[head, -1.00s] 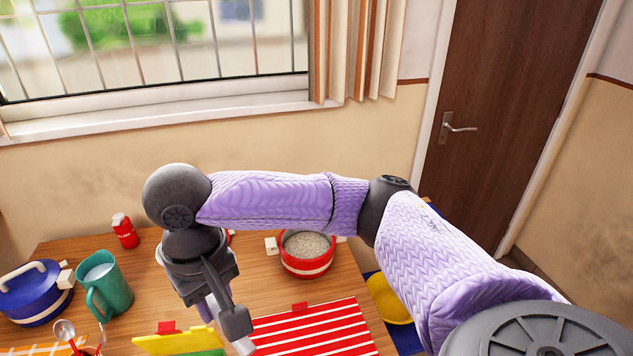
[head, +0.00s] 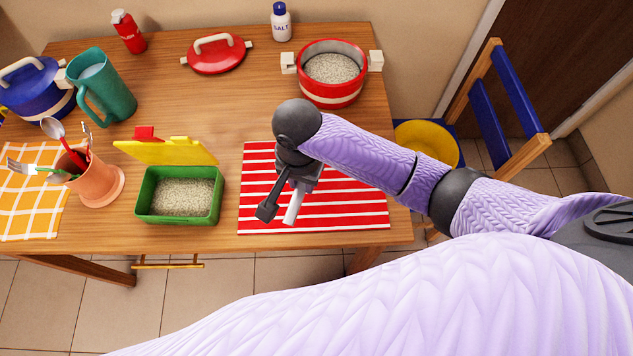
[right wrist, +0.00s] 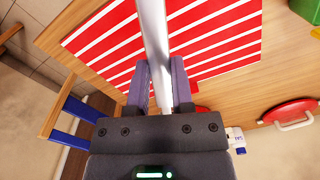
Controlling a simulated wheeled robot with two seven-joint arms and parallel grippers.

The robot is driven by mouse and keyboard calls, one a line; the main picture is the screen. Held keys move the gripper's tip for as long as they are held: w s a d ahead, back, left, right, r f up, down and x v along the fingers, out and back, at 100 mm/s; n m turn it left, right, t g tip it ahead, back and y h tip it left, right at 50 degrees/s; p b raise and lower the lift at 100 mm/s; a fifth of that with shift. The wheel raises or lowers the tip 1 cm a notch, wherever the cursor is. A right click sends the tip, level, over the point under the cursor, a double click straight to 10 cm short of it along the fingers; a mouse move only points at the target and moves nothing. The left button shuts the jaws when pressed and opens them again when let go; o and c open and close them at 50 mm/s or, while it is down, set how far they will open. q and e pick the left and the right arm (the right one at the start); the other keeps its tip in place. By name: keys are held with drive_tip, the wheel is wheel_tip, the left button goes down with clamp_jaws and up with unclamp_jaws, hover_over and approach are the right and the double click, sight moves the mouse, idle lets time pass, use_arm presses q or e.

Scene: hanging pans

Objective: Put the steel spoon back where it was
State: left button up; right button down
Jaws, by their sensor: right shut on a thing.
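My right gripper (head: 282,208) is above the red-and-white striped mat (head: 345,210), shut on a long pale steel-grey bar, which I take to be the steel spoon (head: 294,206). In the right wrist view its straight shaft (right wrist: 154,35) rises from between the fingers (right wrist: 160,85) and runs out of the top edge. Its bowl is not visible. An orange-brown pot (head: 102,188) at the left holds several utensils, among them a spoon with a shiny bowl (head: 52,128) and a red handle. My left gripper is not in view.
A green box (head: 150,211) with its yellow lid (head: 168,152) raised stands left of the mat. A red pot (head: 331,93), red lid (head: 215,56), salt bottle (head: 281,24), teal pitcher (head: 108,98) and blue pot (head: 36,92) stand behind. A blue chair (head: 505,100) is right of the table.

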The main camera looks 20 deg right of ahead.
sight(304, 209)
wheel_tip(304, 209, down, 10)
drive_tip(key=b, duration=0.4)
drive_tip(key=shift+r, duration=0.4)
drive_tip(key=c, duration=0.5)
unclamp_jaws()
wheel_tip(304, 209, up, 11)
drive_tip(key=p, duration=0.5)
drive_tip(key=shift+r+p, duration=0.15)
drive_tip(key=shift+p, duration=0.15)
drive_tip(key=shift+r, duration=0.45)
drive_tip(key=shift+f, duration=0.1)
